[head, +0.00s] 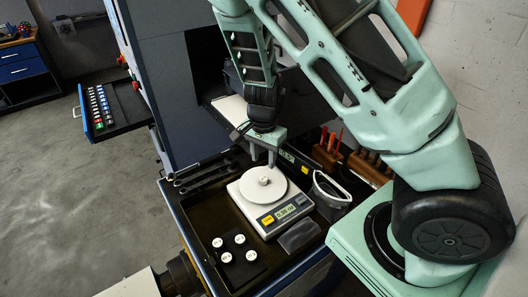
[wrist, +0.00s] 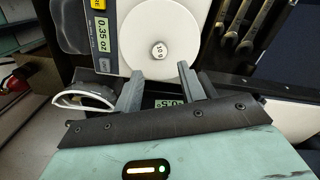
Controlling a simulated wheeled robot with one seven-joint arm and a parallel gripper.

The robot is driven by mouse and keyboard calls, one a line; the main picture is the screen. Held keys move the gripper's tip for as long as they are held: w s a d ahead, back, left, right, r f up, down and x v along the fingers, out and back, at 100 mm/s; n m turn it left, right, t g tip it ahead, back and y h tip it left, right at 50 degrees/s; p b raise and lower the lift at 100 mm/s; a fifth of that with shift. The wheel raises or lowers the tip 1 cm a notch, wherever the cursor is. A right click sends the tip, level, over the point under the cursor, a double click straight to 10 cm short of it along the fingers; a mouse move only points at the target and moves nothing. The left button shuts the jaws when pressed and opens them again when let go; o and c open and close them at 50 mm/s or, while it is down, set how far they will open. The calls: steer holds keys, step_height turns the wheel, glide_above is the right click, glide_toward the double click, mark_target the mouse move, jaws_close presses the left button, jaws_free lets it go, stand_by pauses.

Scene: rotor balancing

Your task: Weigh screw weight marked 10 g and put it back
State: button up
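The screw weight (wrist: 158,50), a small white disc with a mark that reads as 10 g, lies on the round white pan (wrist: 138,22) of the scale. In the head view the weight (head: 264,181) is a small spot on the pan. The scale (head: 251,212) is lit, and its display (wrist: 101,34) reads 0.35 oz in the wrist view. My gripper (wrist: 162,78) is open and empty, its two fingers apart at the pan's near edge in the wrist view. In the head view my gripper (head: 262,162) is just behind the weight. The fingers do not touch it.
Several white weights stand on a black pad (head: 238,261) left of the scale. Wrenches (head: 203,173) and red-handled tools (head: 332,141) lie behind. Another lit display (wrist: 170,103) shows partly behind my gripper.

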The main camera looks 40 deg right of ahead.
mark_target(263, 178)
step_height(263, 178, down, 8)
steer(key=b, duration=0.6)
steer(key=shift+r, duration=0.15)
jaws_close()
steer(key=shift+r, duration=0.1)
step_height(263, 178, up, 5)
steer(key=p, duration=0.4)
